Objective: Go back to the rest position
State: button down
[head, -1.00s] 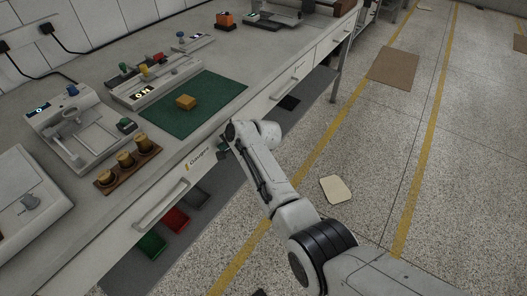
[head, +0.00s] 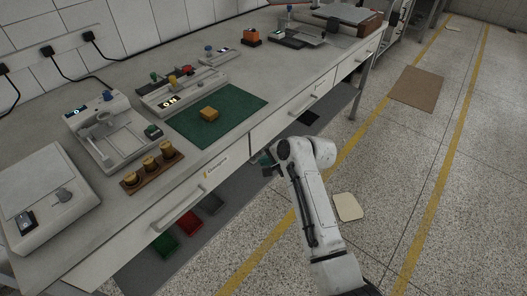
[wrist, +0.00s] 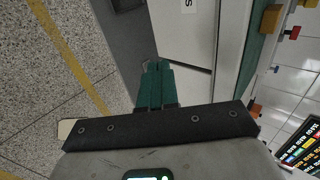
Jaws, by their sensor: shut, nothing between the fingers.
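My gripper (wrist: 155,85) shows in the wrist view with its two green fingers together and nothing between them. In the head view my gripper (head: 267,160) is mostly hidden by my own wrist, beside the front edge of the bench, with only a little green showing. My arm is folded in front of the bench over the floor. The bench (head: 205,72) carries a green mat (head: 240,101) with a yellow-brown block (head: 209,114) on it, apart from my gripper.
A wooden rack (head: 150,169) with brass weights and a grey device (head: 108,130) stand on the bench at left. Green (head: 165,245) and red (head: 188,222) trays lie below it. A beige sheet (head: 348,207) and a brown mat (head: 416,88) lie on the floor.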

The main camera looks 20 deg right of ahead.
jog(key=shift+s+d, duration=0.1)
jog(key=shift+s, duration=0.05)
jog(key=s+d+f+n+g+h, duration=0.1)
jog(key=s+d+f+n, duration=0.15)
jog(key=s, duration=0.55)
jog(key=s+d+f+n+g+h, duration=0.1)
jog(key=s+d+f+n+g, duration=0.15)
jog(key=s, duration=0.55)
jog(key=s+d+f+n+h, duration=0.1)
jog(key=s+d+f, duration=0.2)
jog(key=s, duration=0.5)
jog(key=s+d+r+n+g+h, duration=0.1)
jog(key=s+n, duration=0.1)
jog(key=s, duration=0.8)
jog(key=s+d+r+n+g+h, duration=0.1)
jog(key=s+d+n+g, duration=0.1)
jog(key=s, duration=0.8)
jog(key=shift+s+r+n, duration=0.2)
jog(key=shift+r+n, duration=0.2)
jog(key=shift+d, duration=0.15)
